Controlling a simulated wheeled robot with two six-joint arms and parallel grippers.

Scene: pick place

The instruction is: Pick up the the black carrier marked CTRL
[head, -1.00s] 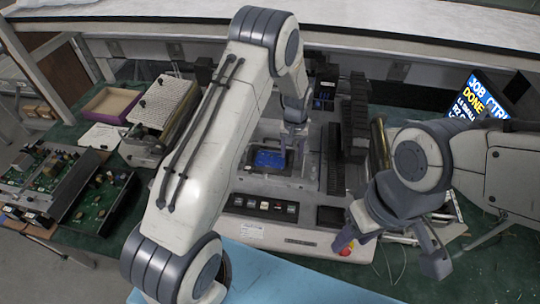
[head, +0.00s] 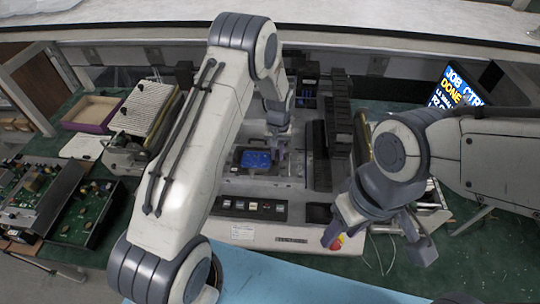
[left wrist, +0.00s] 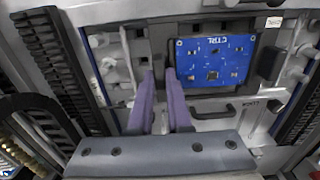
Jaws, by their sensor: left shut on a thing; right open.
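The black carrier (left wrist: 158,38) holds a blue circuit board (left wrist: 214,62) marked CTRL, whose lettering appears upside down in the left wrist view. In the head view the blue board (head: 257,160) and its carrier sit in the recessed bay of a grey machine. My left gripper (head: 279,147) reaches down at the right edge of the carrier in the head view. In the left wrist view its purple fingers (left wrist: 160,82) are shut on the carrier's dark edge beside the board. My right gripper (head: 379,240) is open and empty over the machine's front right corner.
The grey machine (head: 250,232) has a front button row and a red knob (head: 337,243). A black rack (head: 338,125) stands right of the bay. Green circuit boards (head: 95,210), a purple-edged tray (head: 92,112) and a screen reading DONE (head: 458,88) stand around. A blue mat (head: 270,280) lies in front.

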